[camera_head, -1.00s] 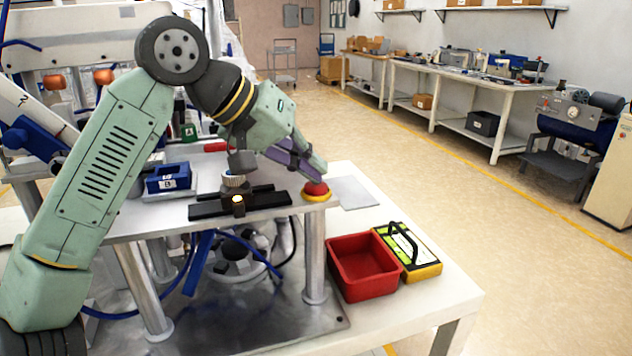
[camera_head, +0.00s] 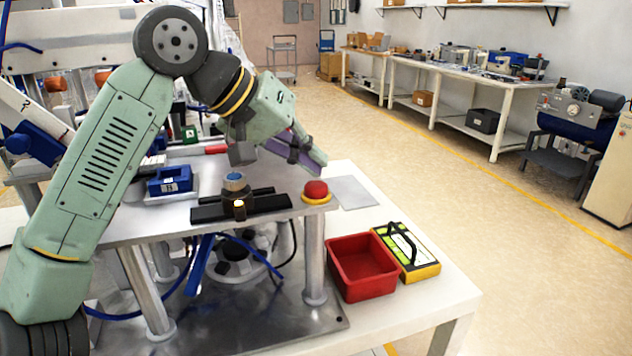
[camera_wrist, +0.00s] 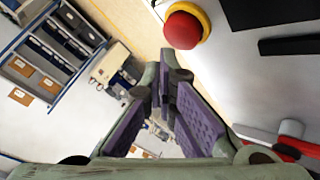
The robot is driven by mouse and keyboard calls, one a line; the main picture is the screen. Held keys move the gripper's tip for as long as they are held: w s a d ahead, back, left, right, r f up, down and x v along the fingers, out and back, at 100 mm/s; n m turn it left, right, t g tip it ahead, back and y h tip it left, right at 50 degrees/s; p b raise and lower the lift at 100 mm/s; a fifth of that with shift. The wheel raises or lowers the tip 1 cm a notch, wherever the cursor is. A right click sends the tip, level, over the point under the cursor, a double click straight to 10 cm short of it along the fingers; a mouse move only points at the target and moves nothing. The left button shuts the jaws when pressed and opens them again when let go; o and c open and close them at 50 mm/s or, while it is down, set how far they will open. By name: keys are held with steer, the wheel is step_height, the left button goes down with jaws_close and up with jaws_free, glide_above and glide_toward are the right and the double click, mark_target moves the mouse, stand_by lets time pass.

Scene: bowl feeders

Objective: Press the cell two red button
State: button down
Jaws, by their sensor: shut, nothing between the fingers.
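The red button (camera_head: 316,188) is a domed red cap on a yellow ring, at the front right corner of the raised metal table (camera_head: 165,222). It also shows at the top of the wrist view (camera_wrist: 183,28). My gripper (camera_head: 322,168), with purple finger pads, is shut and empty. Its fingertips are just above and behind the button in the head view, and a gap shows between them and the red cap. In the wrist view the closed fingers (camera_wrist: 165,75) point past the button, which lies above and right of the tips.
A black fixture (camera_head: 268,203) with a blue-topped knob (camera_head: 235,182) stands left of the button. A blue box (camera_head: 170,180) is farther left. A red bin (camera_head: 361,290) and a yellow-green case (camera_head: 410,252) are on the lower white table. A grey plate (camera_head: 351,193) lies right of the button.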

steer(key=shift+r+p, duration=1.95)
steer(key=shift+r, duration=0.55)
steer(key=shift+r, duration=0.1)
step_height(320, 180, up, 9)
steer(key=p, duration=0.7)
glide_above(312, 182)
steer(key=shift+b, duration=0.35)
